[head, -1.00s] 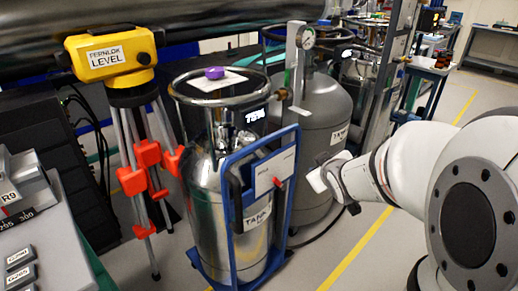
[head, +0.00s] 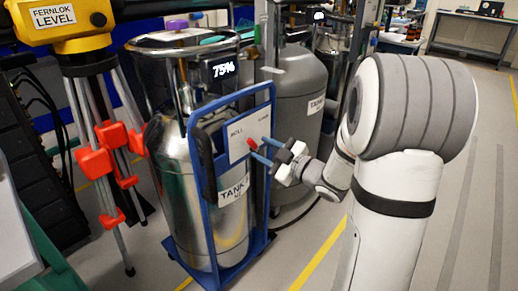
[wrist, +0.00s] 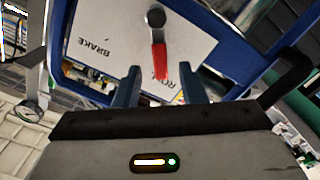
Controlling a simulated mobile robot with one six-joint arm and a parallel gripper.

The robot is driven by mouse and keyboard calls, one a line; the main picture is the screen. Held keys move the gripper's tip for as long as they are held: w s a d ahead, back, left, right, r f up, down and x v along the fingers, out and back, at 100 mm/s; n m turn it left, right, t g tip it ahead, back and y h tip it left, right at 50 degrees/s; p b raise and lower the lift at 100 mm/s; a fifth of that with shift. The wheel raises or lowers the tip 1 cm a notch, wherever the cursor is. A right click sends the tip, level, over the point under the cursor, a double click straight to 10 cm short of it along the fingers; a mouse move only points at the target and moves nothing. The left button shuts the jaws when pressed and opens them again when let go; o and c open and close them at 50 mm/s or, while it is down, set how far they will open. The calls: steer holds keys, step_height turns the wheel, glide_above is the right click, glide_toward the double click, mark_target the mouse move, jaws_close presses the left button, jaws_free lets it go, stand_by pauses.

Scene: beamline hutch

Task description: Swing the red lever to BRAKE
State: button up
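The red lever (head: 251,144) is on a white panel (head: 236,150) on the blue cart frame around the steel tank. In the wrist view the lever (wrist: 159,60) hangs from a dark round pivot (wrist: 156,17), its red end beside the partly hidden ROLL lettering. The BRAKE lettering (wrist: 94,47) is upside down to the left, clear of the lever. My gripper (head: 262,151) is at the panel, its blue fingers pointing at the lever. In the wrist view my gripper (wrist: 160,80) is open, with the lever's end in line with the gap. I cannot tell whether they touch.
The blue cart frame (head: 207,222) surrounds the steel tank (head: 170,150), which has a 75% display (head: 224,70). A grey tank (head: 296,90) stands behind to the right. A yellow level (head: 60,20) on a tripod stands left. The floor at right is open.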

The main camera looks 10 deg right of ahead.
mark_target(254, 145)
steer(key=shift+x, duration=1.65)
jaws_close()
